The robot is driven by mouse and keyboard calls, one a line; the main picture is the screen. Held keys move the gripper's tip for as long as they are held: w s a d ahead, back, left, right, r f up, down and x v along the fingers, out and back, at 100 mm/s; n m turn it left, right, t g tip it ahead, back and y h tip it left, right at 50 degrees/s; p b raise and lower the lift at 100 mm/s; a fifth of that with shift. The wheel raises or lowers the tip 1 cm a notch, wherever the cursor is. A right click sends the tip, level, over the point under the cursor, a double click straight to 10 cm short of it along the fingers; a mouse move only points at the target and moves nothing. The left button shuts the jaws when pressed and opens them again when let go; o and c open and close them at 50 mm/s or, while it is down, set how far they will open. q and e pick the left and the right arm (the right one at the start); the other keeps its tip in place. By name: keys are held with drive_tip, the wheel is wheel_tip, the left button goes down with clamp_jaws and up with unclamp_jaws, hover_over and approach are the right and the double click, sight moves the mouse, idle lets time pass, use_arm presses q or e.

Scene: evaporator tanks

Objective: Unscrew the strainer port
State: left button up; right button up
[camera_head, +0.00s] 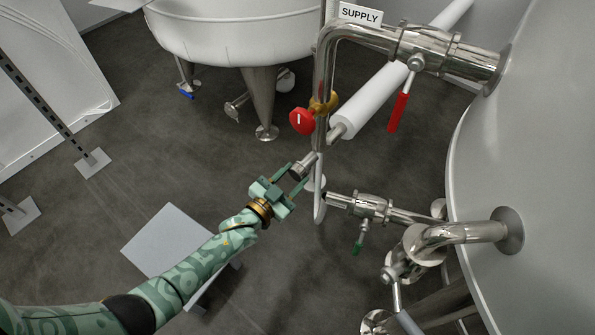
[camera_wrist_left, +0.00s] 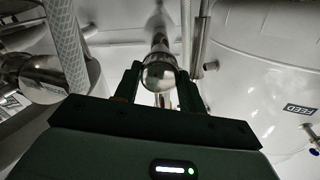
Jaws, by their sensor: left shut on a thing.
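The strainer port (camera_head: 309,159) is a short steel branch that slants down and to the left from the supply pipe, just below the red knob. My left gripper (camera_head: 296,175) comes from the lower left and is shut on the round steel cap at its end. In the left wrist view the cap (camera_wrist_left: 158,77) sits between the two dark fingers (camera_wrist_left: 160,85). The fingers hide part of the cap's sides, and its thread is not visible. My right gripper is not in view.
The red knob (camera_head: 302,121) is close above the port. A steel pipe with a green-handled valve (camera_head: 370,207) lies to the right. The red lever (camera_head: 398,111) hangs at the upper right.

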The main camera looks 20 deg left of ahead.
use_arm(q)
drive_tip(key=shift+r+n, duration=0.1)
drive_tip(key=shift+n, duration=1.4)
drive_tip(key=n, duration=0.3)
drive_tip(key=shift+p, duration=0.35)
drive_tip(key=shift+n, duration=1.1)
drive_tip(key=n, duration=0.5)
drive_tip(key=o, duration=0.9)
